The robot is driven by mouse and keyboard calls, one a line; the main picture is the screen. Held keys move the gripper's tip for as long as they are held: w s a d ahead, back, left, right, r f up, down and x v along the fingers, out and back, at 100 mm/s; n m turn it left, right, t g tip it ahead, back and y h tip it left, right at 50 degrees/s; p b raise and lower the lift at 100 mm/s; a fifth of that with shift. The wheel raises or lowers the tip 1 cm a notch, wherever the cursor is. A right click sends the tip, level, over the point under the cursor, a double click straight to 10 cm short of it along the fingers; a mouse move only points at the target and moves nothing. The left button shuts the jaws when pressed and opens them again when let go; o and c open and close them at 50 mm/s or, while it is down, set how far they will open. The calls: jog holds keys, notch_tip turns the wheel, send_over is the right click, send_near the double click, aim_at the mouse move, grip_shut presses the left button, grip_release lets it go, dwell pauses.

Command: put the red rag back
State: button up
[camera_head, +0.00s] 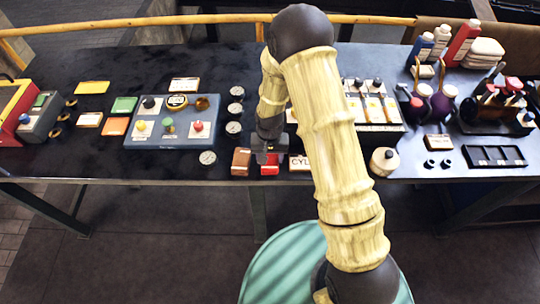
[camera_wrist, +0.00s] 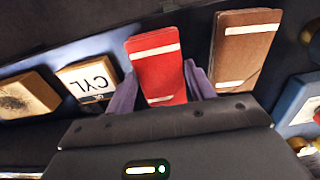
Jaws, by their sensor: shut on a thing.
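The red rag (camera_wrist: 157,62) is a folded red block with white bands, upright in the wrist view between the two fingers of my gripper (camera_wrist: 162,88). My gripper is shut on it. In the head view the red rag (camera_head: 270,169) shows just below my gripper (camera_head: 269,157), at the front part of the dark table; I cannot tell whether it touches the table. A brown rag (camera_wrist: 243,48) of like shape lies beside it, to the right in the wrist view and to the left in the head view (camera_head: 241,161), apart from the fingers.
A card marked CYL (camera_wrist: 88,78) lies close on the red rag's other side. Several round gauges (camera_head: 207,157) and a blue-grey board with knobs (camera_head: 171,127) are to the left. A cream pot (camera_head: 383,161) and a black tray (camera_head: 494,157) stand right. The table's front edge is near.

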jog(key=shift+w+a+f, duration=0.1)
jog(key=shift+f, duration=0.15)
jog(key=o, duration=1)
jog(key=shift+r, duration=0.1)
jog(key=shift+r, duration=0.2)
notch_tip(320, 180, up, 12)
jog(key=shift+f+b, duration=0.1)
jog(key=shift+b, duration=1.15)
